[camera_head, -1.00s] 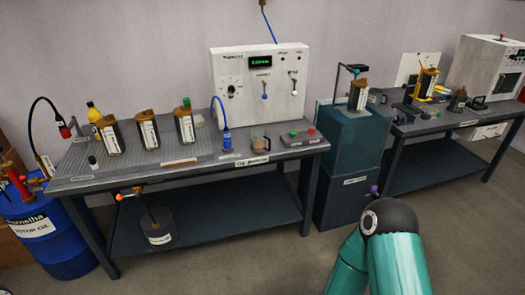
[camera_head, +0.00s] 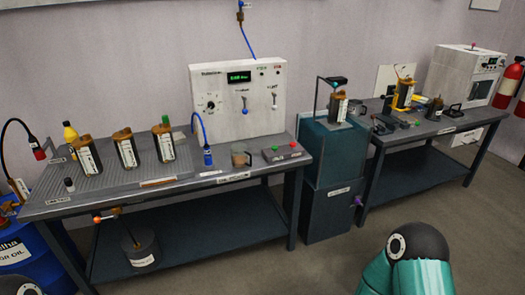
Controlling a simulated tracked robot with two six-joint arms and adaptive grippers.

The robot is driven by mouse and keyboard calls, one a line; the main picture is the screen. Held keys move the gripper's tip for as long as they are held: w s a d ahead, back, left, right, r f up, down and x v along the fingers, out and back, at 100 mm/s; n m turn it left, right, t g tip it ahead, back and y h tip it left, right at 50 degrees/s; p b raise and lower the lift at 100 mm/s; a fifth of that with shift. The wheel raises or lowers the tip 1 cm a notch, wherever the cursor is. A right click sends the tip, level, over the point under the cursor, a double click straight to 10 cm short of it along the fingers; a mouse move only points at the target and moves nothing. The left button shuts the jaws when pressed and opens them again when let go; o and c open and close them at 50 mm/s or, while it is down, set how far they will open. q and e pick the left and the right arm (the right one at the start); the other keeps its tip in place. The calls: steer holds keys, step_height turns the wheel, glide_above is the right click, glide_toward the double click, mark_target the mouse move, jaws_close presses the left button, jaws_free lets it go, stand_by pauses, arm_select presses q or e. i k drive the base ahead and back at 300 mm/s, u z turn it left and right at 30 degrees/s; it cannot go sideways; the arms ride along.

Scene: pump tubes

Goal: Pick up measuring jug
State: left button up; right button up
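I cannot tell which jug the task names. A teal arm link of mine shows at the lower right, far from both. Neither of my grippers is in view.
The left workbench (camera_head: 110,207) carries several labelled containers, a white control panel (camera_head: 237,100) and a button box (camera_head: 283,152). A teal cabinet (camera_head: 326,207) stands between it and the right bench (camera_head: 425,165). A blue drum (camera_head: 45,255) is at lower left. The floor in front is clear.

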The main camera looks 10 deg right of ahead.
mark_target(240, 153)
steer(key=z, duration=0.2)
steer(key=i, duration=1.05)
steer(key=u, duration=0.4)
steer(key=i, duration=0.65)
steer(key=u, duration=0.5)
steer(key=k, duration=0.9)
steer(key=u, duration=0.15)
steer(key=i, duration=0.9)
steer(key=z, duration=0.1)
